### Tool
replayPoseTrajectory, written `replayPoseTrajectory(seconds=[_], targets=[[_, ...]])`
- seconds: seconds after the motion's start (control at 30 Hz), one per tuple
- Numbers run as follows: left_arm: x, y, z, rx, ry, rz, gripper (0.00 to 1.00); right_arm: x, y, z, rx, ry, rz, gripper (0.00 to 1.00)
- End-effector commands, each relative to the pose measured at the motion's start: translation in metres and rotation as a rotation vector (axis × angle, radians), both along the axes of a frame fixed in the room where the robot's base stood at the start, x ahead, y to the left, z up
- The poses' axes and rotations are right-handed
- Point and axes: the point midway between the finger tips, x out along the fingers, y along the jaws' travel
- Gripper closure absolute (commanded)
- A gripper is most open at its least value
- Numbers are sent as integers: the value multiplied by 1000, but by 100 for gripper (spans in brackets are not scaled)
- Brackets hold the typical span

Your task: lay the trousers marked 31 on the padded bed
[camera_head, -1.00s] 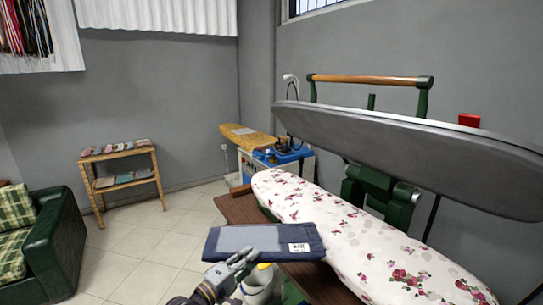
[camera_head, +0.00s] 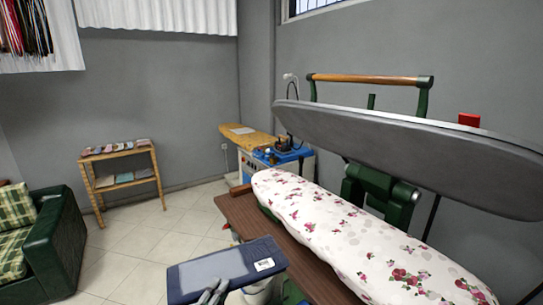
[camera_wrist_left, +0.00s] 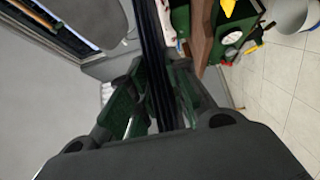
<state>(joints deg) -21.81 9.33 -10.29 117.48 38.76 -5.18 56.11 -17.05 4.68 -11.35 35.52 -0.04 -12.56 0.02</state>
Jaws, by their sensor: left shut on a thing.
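The folded dark blue trousers (camera_head: 205,272) have a greyish panel and a white label (camera_head: 264,265) whose number is too small to read. My left gripper (camera_head: 214,291) is shut on their near edge at the bottom of the head view. In the left wrist view the dark cloth (camera_wrist_left: 156,55) runs between the gripper's fingers (camera_wrist_left: 152,100). The padded bed (camera_head: 335,228) has a white cover with pink flowers and is bare. The trousers are held in front and to the left of it in the picture, apart from it. My right gripper is not in view.
The grey upper press plate (camera_head: 400,150) is raised above the bed, with a wooden handle bar (camera_head: 370,79). A brown table (camera_head: 245,218) surrounds the bed. A white container (camera_head: 257,292) is partly hidden below the trousers. A green armchair (camera_head: 60,240) stands left.

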Motion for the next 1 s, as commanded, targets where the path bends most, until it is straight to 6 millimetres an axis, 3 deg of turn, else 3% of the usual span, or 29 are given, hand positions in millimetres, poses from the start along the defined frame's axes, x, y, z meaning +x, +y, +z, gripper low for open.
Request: replayPoseTrajectory(seconds=[0.27, 0.57, 0.73, 1.0], targets=[[-22, 35, -30, -1, -1, 157, 100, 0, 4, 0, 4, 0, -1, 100], [-41, 64, -56, 0, -1, 291, 100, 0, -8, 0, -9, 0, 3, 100], [-39, 61, -48, 1, -4, 279, 100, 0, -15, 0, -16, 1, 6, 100], [-37, 57, -39, 0, -5, 267, 100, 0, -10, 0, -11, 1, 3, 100]])
